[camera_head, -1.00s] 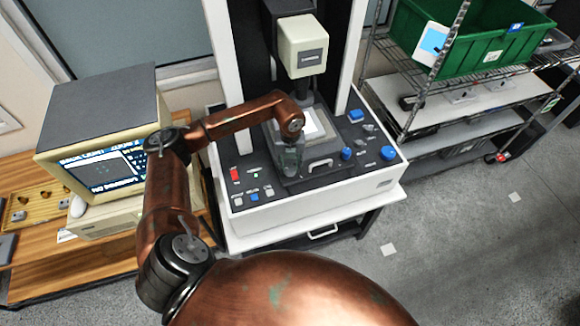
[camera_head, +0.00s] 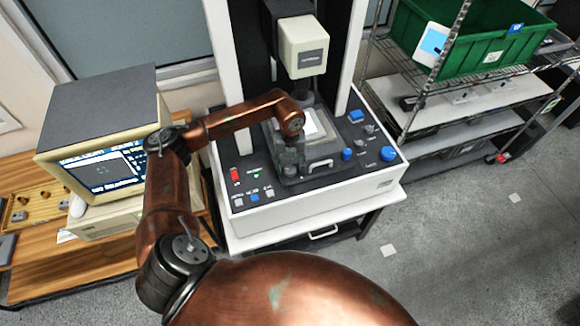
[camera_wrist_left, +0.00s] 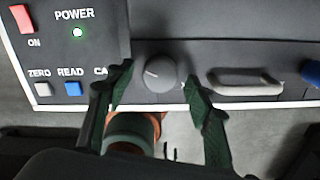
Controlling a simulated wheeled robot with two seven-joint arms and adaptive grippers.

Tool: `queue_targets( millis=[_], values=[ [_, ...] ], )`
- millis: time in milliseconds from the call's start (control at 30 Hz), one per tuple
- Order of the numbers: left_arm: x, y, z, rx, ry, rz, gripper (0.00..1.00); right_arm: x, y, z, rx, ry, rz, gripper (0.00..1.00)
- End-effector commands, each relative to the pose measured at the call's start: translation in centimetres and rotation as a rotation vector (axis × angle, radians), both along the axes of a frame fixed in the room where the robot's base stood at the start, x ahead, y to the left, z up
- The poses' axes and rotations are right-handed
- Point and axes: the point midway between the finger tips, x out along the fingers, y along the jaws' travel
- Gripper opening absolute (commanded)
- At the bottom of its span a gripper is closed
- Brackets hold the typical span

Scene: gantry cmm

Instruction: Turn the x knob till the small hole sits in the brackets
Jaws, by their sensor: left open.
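A round grey knob (camera_wrist_left: 157,73) with a pale pointer line toward its upper left is on the dark front panel in the left wrist view. No label on it can be read. My left gripper (camera_wrist_left: 158,80) is open, with one green finger on each side of the knob; contact cannot be told. In the head view my left gripper (camera_head: 290,160) hangs over the panel and hides the knob. The monitor screen (camera_head: 108,172) at the left shows a dark picture with small green marks in it; the hole and brackets are too small to tell apart. My right gripper is out of view.
The measuring machine (camera_head: 300,205) has a grey handle (camera_wrist_left: 247,83) right of the knob. A red switch (camera_wrist_left: 22,18) and small buttons sit left. Blue knobs (camera_head: 388,153) are on its right side. A green crate (camera_head: 470,50) stands on the rack.

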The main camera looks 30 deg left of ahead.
Motion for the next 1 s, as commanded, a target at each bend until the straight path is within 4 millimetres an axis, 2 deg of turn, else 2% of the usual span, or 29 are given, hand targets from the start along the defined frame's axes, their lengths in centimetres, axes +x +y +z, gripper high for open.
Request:
queue_targets(
  millis=[500,700,1000],
  values=[
    [0.1,0.1,9.7,0.002,-0.005,0.001,0.49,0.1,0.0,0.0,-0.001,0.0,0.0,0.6],
    [0.1,0.1,11.3,0.0,-0.002,0.001,0.49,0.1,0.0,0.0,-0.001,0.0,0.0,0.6],
    [0.1,0.1,11.5,0.001,-0.002,0.001,0.49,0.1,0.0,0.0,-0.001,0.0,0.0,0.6]
  ],
)
